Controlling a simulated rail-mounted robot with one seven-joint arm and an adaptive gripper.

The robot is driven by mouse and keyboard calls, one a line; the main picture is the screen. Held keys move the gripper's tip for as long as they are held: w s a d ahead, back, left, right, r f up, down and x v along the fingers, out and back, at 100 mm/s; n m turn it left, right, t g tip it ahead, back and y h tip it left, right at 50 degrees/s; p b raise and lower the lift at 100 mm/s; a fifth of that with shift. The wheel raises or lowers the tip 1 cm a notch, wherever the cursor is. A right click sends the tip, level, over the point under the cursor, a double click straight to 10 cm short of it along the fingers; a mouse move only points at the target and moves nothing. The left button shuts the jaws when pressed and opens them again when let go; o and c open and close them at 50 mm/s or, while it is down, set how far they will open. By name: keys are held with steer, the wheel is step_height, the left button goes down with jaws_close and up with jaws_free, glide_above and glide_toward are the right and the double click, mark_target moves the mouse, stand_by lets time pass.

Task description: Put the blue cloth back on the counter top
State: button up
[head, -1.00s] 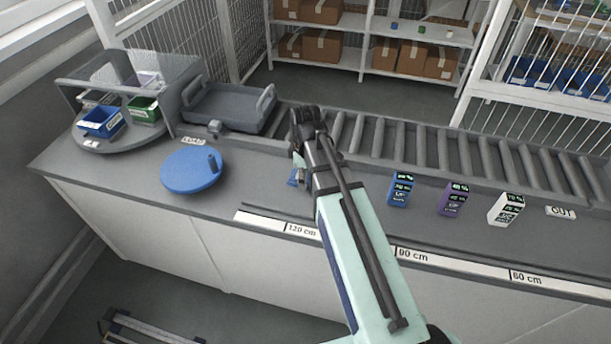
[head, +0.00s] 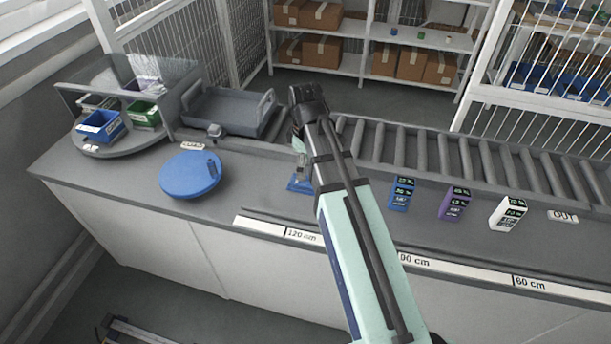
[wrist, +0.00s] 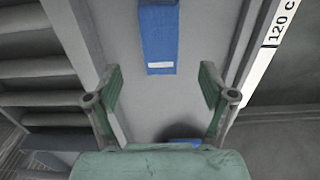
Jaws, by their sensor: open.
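The blue cloth (head: 300,184) lies on the grey counter top (head: 250,178), partly hidden behind my arm in the head view. In the wrist view it shows as a long blue strip (wrist: 158,30) with a white patch at its near end. My gripper (head: 301,160) is above the counter beside the cloth. In the wrist view my gripper (wrist: 160,75) is open, its two fingers apart with nothing between them. The strip's end appears just beyond the fingertips and midway between them.
A round blue disc (head: 190,175) with a handle lies left on the counter. Blue, purple (head: 454,204) and white (head: 508,213) boxes stand to the right. A roller conveyor (head: 430,150) and grey tray (head: 228,112) are behind. Bins (head: 100,126) stand on a round stand at left.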

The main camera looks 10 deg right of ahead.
step_height(320, 180, up, 5)
steer(key=shift+r+b, duration=0.1)
steer(key=shift+b, duration=0.2)
stand_by(0.4)
